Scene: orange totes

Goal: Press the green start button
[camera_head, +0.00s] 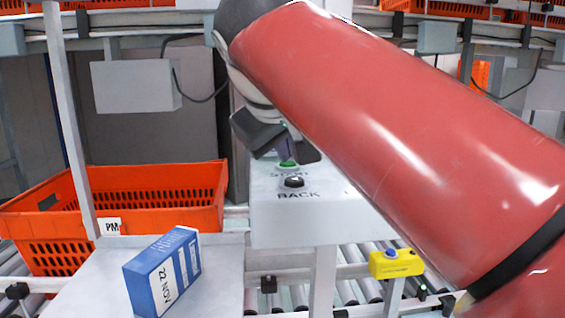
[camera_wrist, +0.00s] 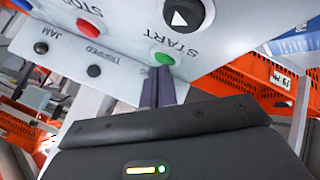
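The green start button (camera_head: 287,164) sits on a light grey control box (camera_head: 310,220), with the word START beside it. In the wrist view the green button (camera_wrist: 163,59) shows clearly, just beyond my fingertips. My gripper (camera_head: 285,153) is over the button in the head view, and its dark fingers partly cover it. In the wrist view my gripper's fingers (camera_wrist: 157,72) are together with nothing between them. The tips are at or very near the button's edge; I cannot tell whether they touch it.
A black button (camera_head: 293,182) marked BACK is close to the green one. The wrist view shows a red STOP button (camera_wrist: 88,30) and black lamps or buttons nearby. An orange tote (camera_head: 150,195) and a blue box (camera_head: 160,275) stand left. A yellow device (camera_head: 396,263) is right.

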